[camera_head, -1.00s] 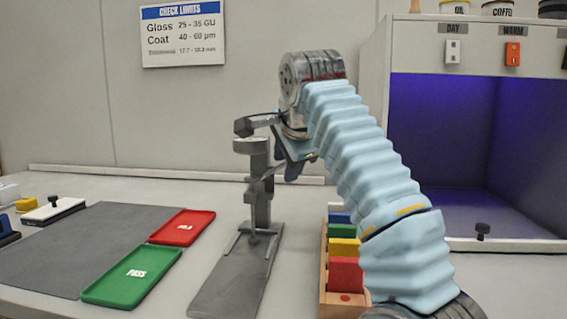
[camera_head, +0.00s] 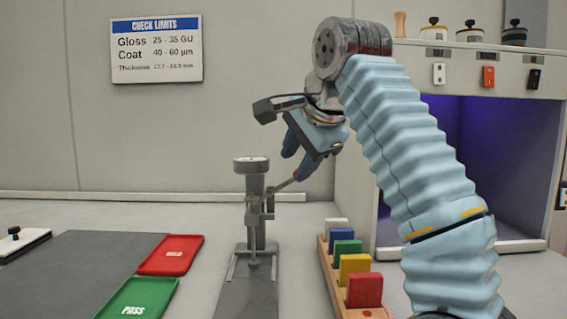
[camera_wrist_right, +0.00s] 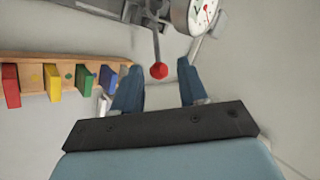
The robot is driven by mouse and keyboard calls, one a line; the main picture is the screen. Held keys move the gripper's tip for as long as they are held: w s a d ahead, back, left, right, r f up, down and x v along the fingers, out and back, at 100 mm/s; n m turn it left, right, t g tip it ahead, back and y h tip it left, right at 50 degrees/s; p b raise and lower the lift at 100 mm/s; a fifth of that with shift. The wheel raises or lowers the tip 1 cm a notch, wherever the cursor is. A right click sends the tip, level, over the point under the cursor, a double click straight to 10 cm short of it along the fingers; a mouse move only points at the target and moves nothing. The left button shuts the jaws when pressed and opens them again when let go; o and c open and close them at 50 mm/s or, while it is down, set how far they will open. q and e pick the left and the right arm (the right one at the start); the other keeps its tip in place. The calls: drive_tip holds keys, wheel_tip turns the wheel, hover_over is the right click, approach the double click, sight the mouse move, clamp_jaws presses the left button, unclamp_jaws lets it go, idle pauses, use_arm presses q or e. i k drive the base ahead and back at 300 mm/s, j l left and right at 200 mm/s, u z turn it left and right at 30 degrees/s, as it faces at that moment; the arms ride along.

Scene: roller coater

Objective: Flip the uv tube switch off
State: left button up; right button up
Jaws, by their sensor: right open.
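A light booth (camera_head: 360,165) stands at the right in the head view. Its top panel carries a white switch (camera_head: 439,74), an orange switch (camera_head: 488,77) and a black switch (camera_head: 534,79) at the far right. Their labels are too small to read now. The booth's inside glows purple. My right gripper (camera_head: 296,165) is open and empty, well left of the switches, by the dial gauge stand. In the right wrist view its two blue fingers (camera_wrist_right: 158,88) are apart, with the gauge's red lever knob just beyond them. My left gripper is out of view.
The gauge stand (camera_head: 256,205) is close to my right fingers; its red knob (camera_wrist_right: 158,71) shows in the wrist view. A wooden rack (camera_head: 325,268) of coloured blocks stands below. Red (camera_head: 171,254) and green (camera_head: 136,301) trays lie left. Rollers (camera_head: 433,30) stand on the booth.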

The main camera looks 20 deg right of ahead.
sight(534, 74)
drive_tip(key=k+l, duration=0.1)
drive_tip(key=k, duration=1.4)
